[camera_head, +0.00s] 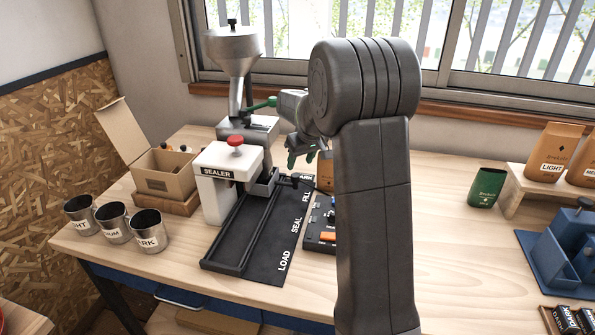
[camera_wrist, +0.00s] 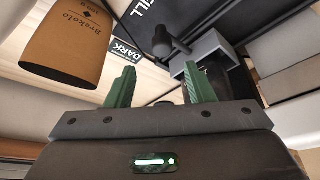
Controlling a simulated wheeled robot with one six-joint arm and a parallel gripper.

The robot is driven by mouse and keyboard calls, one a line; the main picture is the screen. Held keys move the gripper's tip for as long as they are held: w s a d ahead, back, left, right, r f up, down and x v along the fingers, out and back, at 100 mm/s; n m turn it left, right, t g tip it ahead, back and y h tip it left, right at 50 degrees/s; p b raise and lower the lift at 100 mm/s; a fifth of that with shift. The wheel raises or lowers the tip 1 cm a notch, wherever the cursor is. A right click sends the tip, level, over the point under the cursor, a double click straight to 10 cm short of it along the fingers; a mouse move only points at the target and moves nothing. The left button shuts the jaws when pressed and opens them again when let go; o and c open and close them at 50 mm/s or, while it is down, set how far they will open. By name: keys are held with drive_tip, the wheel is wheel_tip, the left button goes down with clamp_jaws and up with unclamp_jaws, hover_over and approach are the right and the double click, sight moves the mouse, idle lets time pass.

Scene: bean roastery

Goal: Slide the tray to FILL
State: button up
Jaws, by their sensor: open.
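The grey tray (camera_head: 264,184) sits in the dark rail (camera_head: 232,240), beside the white sealer (camera_head: 215,190) and roughly level with the FILL lettering on the mat. A dark handle with a knob (camera_head: 295,178) sticks out from its right side. In the wrist view the tray (camera_wrist: 205,45) and its knob (camera_wrist: 162,38) lie beyond my fingertips. My gripper (camera_head: 303,157) is open and empty, with green fingers, above and behind the handle. In the wrist view its fingers (camera_wrist: 160,85) stand apart, the knob showing between and beyond them; they look apart from it.
A hopper (camera_head: 233,50) with a green lever stands behind. A brown bag (camera_wrist: 66,45) and DARK label are close to my gripper. A control box (camera_head: 322,235) is right of the mat. Metal cups (camera_head: 115,222) and a cardboard box (camera_head: 165,170) stand left.

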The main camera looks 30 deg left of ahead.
sight(295, 175)
drive_tip(key=v, duration=0.7)
drive_tip(key=x, duration=1.3)
drive_tip(key=shift+a+f+p, duration=0.15)
drive_tip(key=shift+f+p, duration=0.2)
drive_tip(key=shift+s+f, duration=0.1)
